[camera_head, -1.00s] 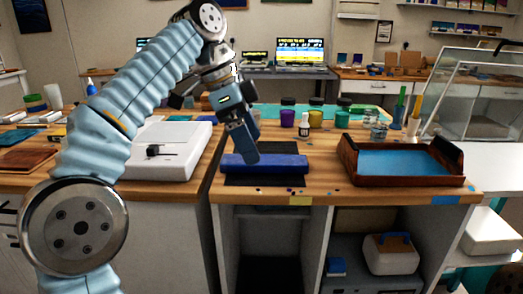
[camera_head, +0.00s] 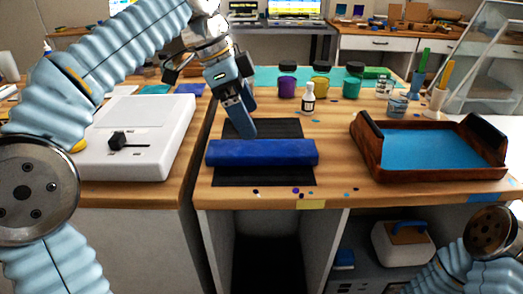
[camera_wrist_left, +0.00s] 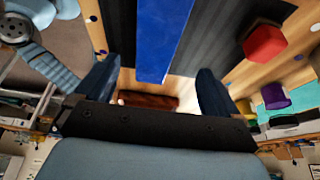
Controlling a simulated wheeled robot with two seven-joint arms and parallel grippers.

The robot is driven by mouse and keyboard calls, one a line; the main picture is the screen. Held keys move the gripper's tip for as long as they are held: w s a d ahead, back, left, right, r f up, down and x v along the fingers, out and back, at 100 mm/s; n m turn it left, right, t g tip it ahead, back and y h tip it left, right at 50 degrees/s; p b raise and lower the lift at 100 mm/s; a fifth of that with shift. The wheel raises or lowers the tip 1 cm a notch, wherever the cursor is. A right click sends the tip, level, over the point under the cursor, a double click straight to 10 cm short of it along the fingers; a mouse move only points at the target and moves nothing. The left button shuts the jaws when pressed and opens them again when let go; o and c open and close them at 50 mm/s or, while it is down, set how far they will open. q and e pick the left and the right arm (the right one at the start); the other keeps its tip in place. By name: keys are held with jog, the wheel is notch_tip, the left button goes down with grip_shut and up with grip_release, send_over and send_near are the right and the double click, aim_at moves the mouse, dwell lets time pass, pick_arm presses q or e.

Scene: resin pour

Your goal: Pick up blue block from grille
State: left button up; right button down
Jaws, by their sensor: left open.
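The long blue block (camera_head: 262,153) lies crosswise on the black grille (camera_head: 275,129) near the front edge of the wooden table. My left gripper (camera_head: 246,118) is open and empty, pointing down behind the block, with its fingertips by the block's far edge. I cannot tell the exact gap. In the left wrist view the blue block (camera_wrist_left: 165,38) appears lengthwise, in line with the space between the two open fingers (camera_wrist_left: 156,90). The grille (camera_wrist_left: 215,35) shows beside it. My right arm shows at the lower right; its gripper is out of view.
A wooden tray (camera_head: 368,160) with a blue surface stands to the right. A white machine (camera_head: 135,165) with a black knob is at the left. A white bottle (camera_head: 308,98) and coloured pots (camera_head: 287,87) stand behind the grille. A red object (camera_wrist_left: 263,42) shows in the wrist view.

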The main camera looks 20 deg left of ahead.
aim_at(262, 147)
pick_arm(q)
jog(key=x, duration=0.4)
jog(key=b+x, duration=0.1)
jog(key=x, duration=0.2)
jog(key=shift+s+f, duration=0.1)
jog(key=shift+s, duration=0.25)
jog(key=shift+c, duration=0.4)
jog(key=c, duration=1.2)
jog(key=shift+c, duration=0.9)
